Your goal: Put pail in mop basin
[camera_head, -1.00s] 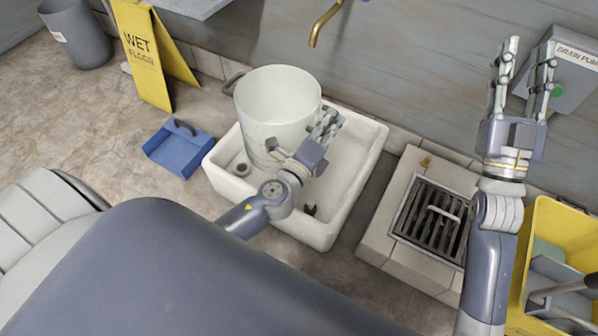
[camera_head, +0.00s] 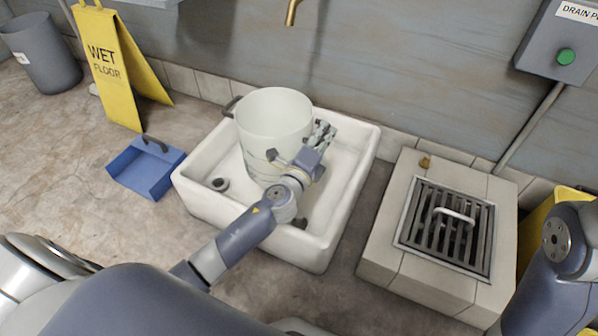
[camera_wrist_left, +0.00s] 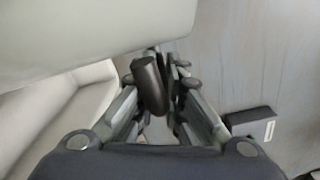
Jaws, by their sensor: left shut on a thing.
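The pail (camera_head: 262,125) is a pale, whitish open cylinder, upright inside the outline of the white mop basin (camera_head: 335,205) in the head view. I cannot tell whether its bottom rests on the basin floor. A dark handle shows on its left side. My left gripper (camera_head: 321,138) is at the pail's right side. In the left wrist view its fingers (camera_wrist_left: 165,80) are closed around a dark handle grip (camera_wrist_left: 150,85), with the pale pail wall (camera_wrist_left: 90,30) above it. My right gripper is out of view; only part of that arm shows at the right edge.
A blue dustpan (camera_head: 147,172) lies left of the basin. A yellow wet-floor sign (camera_head: 112,70) and a grey bin (camera_head: 45,55) stand at the back left. A grated floor drain (camera_head: 415,225) is to the right. A brass tap (camera_head: 292,12) juts from the wall above.

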